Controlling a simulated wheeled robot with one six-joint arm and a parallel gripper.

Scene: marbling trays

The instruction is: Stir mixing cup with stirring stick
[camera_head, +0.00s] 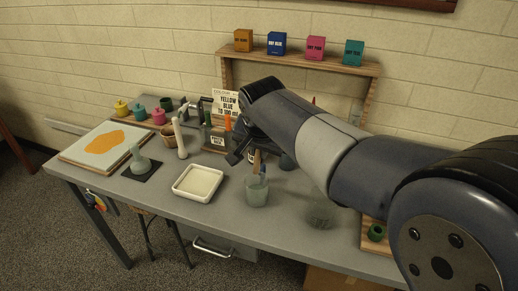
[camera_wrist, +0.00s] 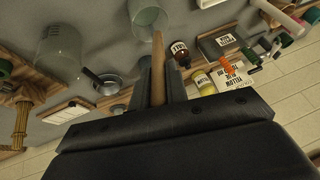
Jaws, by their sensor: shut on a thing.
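My gripper (camera_wrist: 158,96) is shut on a wooden stirring stick (camera_wrist: 158,62), which points away from it toward a cup. In the head view the stick (camera_head: 257,161) shows below my dark gripper (camera_head: 243,152), just above a translucent grey-green mixing cup (camera_head: 256,192) near the front of the table. The cup also shows at the top of the wrist view (camera_wrist: 148,14), where the stick's tip overlaps its edge. I cannot tell whether the tip is inside the cup. A bluish piece shows at the cup's mouth beside the stick.
A white shallow tray (camera_head: 198,183) sits left of the cup. A clear jar (camera_head: 320,215) stands to its right. A white pestle-like tool (camera_head: 180,138), a sign (camera_head: 226,101) and small colored pots stand behind. A wooden shelf (camera_head: 300,62) with several boxes is at the back.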

